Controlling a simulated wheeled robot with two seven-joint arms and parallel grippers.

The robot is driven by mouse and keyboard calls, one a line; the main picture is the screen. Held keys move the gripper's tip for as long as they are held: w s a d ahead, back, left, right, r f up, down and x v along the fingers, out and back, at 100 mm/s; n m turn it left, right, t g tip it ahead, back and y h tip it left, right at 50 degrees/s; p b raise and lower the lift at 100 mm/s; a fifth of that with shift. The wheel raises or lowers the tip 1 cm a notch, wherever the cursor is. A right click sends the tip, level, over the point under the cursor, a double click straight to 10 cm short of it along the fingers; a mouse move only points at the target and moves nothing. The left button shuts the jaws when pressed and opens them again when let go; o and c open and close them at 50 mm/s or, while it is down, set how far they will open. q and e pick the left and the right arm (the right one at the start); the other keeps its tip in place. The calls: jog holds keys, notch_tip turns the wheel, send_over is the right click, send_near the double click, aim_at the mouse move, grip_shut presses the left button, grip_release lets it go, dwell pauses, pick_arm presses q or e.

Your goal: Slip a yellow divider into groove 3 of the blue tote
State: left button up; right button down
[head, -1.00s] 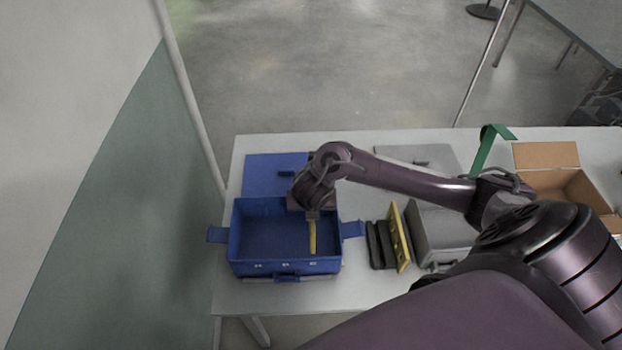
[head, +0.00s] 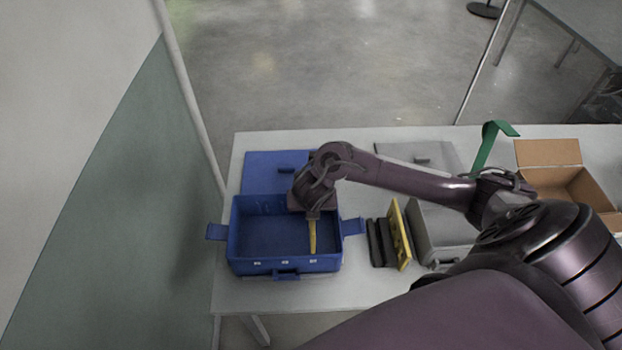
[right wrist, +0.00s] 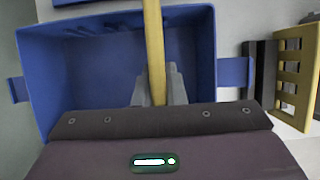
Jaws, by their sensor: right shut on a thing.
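The blue tote (head: 290,266) stands open on the table at the left, with small white marks along its front wall. It also fills much of the right wrist view (right wrist: 75,75). My right gripper (head: 313,217) is over the right part of the tote. It is shut on a yellow divider (head: 312,238), seen edge-on as a narrow strip in the head view. In the right wrist view the divider (right wrist: 154,45) stands between the two fingers (right wrist: 154,90). Whether its lower edge sits in a groove cannot be told. My left gripper is not in view.
Black dividers (head: 380,243) and a yellow slotted divider (head: 399,236) stand just right of the tote. A grey box (head: 440,232), a green strap-like piece (head: 487,147) and an open cardboard box (head: 550,153) are further right. The table's front left is clear.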

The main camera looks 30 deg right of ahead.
jog(key=shift+f+b, duration=3.3)
jog(key=shift+f, duration=0.4)
dwell(0.3)
dwell(0.3)
jog(key=c, duration=1.4)
grip_release()
jog(key=c, duration=0.3)
jog(key=shift+r, duration=0.15)
notch_tip(320, 180, up, 8)
jog(key=p, duration=0.8)
jog(key=shift+f, duration=0.2)
